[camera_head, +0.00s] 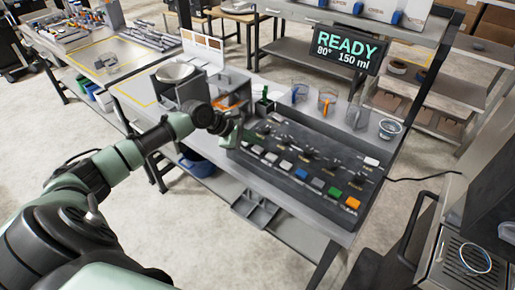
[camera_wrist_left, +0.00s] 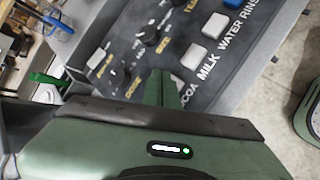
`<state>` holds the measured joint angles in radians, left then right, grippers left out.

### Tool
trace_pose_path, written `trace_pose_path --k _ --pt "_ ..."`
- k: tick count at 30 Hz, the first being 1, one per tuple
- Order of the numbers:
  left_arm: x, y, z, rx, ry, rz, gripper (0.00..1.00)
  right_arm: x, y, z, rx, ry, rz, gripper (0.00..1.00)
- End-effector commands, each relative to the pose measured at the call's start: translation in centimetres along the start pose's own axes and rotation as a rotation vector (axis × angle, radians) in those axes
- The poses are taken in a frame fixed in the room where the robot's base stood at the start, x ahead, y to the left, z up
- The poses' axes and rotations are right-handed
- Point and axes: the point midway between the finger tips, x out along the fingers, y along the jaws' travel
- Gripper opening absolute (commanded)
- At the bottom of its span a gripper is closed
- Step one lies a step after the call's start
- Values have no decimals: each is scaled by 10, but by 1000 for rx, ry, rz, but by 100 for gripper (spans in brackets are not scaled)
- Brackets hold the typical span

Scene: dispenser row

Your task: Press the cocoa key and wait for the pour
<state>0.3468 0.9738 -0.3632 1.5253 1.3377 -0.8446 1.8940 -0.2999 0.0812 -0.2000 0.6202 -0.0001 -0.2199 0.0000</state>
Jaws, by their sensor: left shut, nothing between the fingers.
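The dark control panel (camera_head: 310,150) carries a row of coloured keys along its front edge and knobs behind them. My left gripper (camera_head: 230,138) is shut and empty, over the panel's left end in the head view. In the left wrist view the shut fingers (camera_wrist_left: 163,92) point at the panel beside the partly covered COCOA label (camera_wrist_left: 187,90). The cocoa key is hidden there, so I cannot tell whether the fingers touch it. The white MILK key (camera_wrist_left: 190,57) and WATER key (camera_wrist_left: 215,25) show beyond. The display (camera_head: 347,50) reads READY, 80°, 150 ml. My right gripper is not in view.
Clear jugs with blue (camera_head: 300,92) and orange handles (camera_head: 327,101) stand behind the panel. A small bowl (camera_head: 389,129) is at the counter's right. A grey cylindrical container (camera_head: 180,83) stands left, close behind my arm. A machine (camera_head: 470,262) is at lower right.

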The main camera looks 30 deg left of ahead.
Motion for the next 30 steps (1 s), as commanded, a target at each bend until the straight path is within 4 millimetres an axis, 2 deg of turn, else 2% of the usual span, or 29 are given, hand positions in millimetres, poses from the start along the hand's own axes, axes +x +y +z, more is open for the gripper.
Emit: trace_pose_path --k 30 --pt "6 -4 -4 0 0 1 0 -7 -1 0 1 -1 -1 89"
